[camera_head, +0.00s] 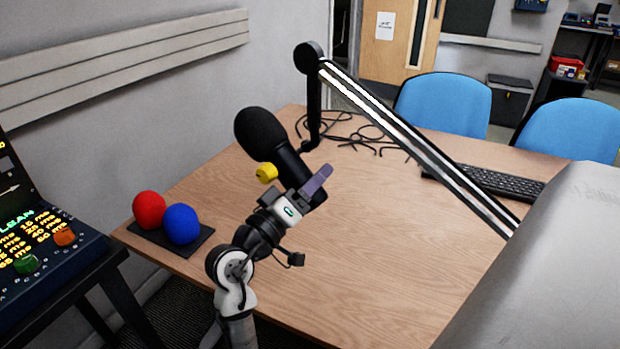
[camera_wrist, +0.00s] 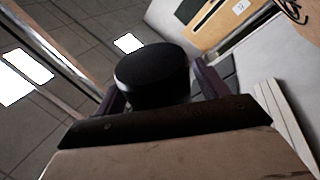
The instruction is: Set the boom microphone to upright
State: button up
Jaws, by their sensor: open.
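The black boom microphone (camera_head: 262,135) is tilted in the head view, its round foam head up to the left and its body running down to the right. It is beside the hanging end of the boom arm (camera_head: 400,130), which comes in from the right. My gripper (camera_head: 300,188) is at the lower part of the microphone body, with a purple finger in front of it. In the wrist view, a black rounded part of the microphone (camera_wrist: 152,75) stands between the two purple fingers of my open gripper (camera_wrist: 160,85). Whether the fingers touch it is unclear.
A yellow object (camera_head: 266,173) is just below the microphone. Red (camera_head: 149,209) and blue (camera_head: 182,223) balls sit on a black base at the table's left edge. Black cables (camera_head: 350,135) and a keyboard (camera_head: 490,183) lie behind. The table's middle (camera_head: 390,240) is clear.

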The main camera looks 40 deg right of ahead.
jog(key=c, duration=1.4)
jog(key=shift+w+f+m+b, duration=0.2)
jog(key=shift+m+b, duration=0.2)
jog(key=shift+b, duration=0.3)
jog(key=shift+w+f+m+g+b, duration=0.15)
jog(key=shift+f+m+g+b, duration=0.2)
jog(key=shift+m+b, duration=0.6)
jog(key=m+b, duration=0.1)
jog(key=b, duration=0.1)
jog(key=w+m+g+b, duration=0.1)
jog(key=m+b, duration=0.1)
jog(key=shift+w+a+f, duration=0.1)
jog(key=shift+a+f, duration=0.1)
jog(key=shift+f, duration=0.2)
jog(key=shift+w+a+f+m+g+y+b, duration=0.1)
jog(key=shift+w+m+g+y+b, duration=0.2)
jog(key=shift+m+b, duration=0.55)
jog(key=shift+w+a+m+g+y+b, duration=0.1)
jog(key=shift+w+m+g+y+b, duration=0.2)
jog(key=shift+m+b, duration=0.55)
jog(key=shift+w+f+m+g+y+b, duration=0.15)
jog(key=shift+w+m+b, duration=0.25)
jog(key=shift+m+b, duration=0.4)
jog(key=shift+w+r+m, duration=0.15)
jog(key=shift+m, duration=0.3)
